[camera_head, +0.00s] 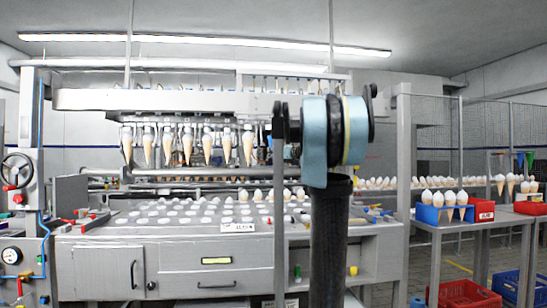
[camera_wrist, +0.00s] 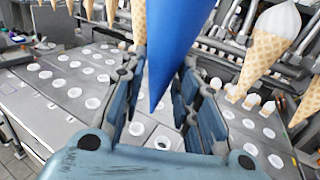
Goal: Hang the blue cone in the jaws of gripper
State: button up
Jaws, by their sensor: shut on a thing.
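The blue cone (camera_wrist: 180,45) stands point-down between the fingers of my gripper (camera_wrist: 160,82) in the wrist view. My gripper is shut on it, and the cone's top runs out of the picture. The cone's tip points down over the plate with holes. In the head view a row of jaws on the machine (camera_head: 190,128) holds several cream-topped wafer cones (camera_head: 187,146) hanging point-down. My arm hides part of the row there, and neither my gripper nor the held cone can be made out. In the wrist view wafer cones (camera_wrist: 268,45) hang close to the right of the blue one.
Below the row lies a plate with white-rimmed holes (camera_head: 170,216); some cones stand at its back. A blue rack of cones (camera_head: 428,214) sits on a side table at right, near a red box (camera_head: 481,210). Crates (camera_head: 465,296) stand under it.

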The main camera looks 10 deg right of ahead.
jog(key=w, duration=0.6)
jog(key=shift+w, duration=0.2)
dwell(0.9)
jog(key=shift+w, duration=0.25)
jog(key=shift+w, duration=0.7)
jog(key=shift+w, duration=0.35)
jog(key=shift+w, duration=0.35)
jog(key=shift+w+a, duration=0.1)
jog(key=shift+w, duration=0.35)
jog(key=shift+w, duration=0.35)
